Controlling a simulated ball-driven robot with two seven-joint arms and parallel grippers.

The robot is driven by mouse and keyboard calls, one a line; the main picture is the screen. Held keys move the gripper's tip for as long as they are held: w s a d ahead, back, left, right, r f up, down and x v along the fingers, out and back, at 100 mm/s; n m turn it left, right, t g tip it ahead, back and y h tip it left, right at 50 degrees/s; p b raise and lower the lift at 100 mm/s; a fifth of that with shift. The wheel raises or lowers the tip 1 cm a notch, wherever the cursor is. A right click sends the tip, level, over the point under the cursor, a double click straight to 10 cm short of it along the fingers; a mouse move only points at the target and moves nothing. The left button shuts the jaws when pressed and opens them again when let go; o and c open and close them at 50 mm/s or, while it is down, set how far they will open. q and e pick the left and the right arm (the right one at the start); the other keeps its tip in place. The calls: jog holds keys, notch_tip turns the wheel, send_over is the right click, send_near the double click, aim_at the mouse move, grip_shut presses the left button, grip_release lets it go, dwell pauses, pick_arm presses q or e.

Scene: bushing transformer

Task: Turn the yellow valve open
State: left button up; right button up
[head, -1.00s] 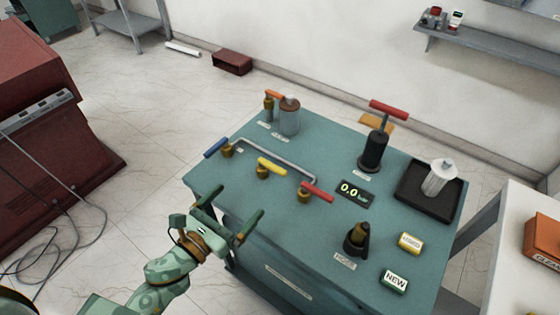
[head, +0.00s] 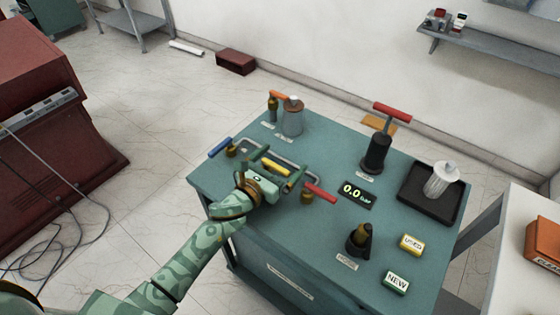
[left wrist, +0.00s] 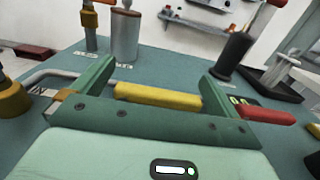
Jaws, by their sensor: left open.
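The yellow valve handle (head: 276,167) lies on the green table between the blue valve (head: 219,148) and the red valve (head: 320,193). My left gripper (head: 275,168) is open, with its fingers on either side of the yellow handle. In the left wrist view the yellow handle (left wrist: 158,96) runs crosswise between the two green fingers (left wrist: 156,84), near the palm. I cannot tell whether the fingers touch it. The valve's brass body is hidden behind my gripper. My right gripper is not in view.
A grey pipe (head: 303,174) runs behind the valves. A pressure display (head: 356,194) reads 0.0 bar.

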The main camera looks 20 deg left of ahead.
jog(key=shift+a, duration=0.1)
pick_arm(q)
jog(key=c, duration=1.4)
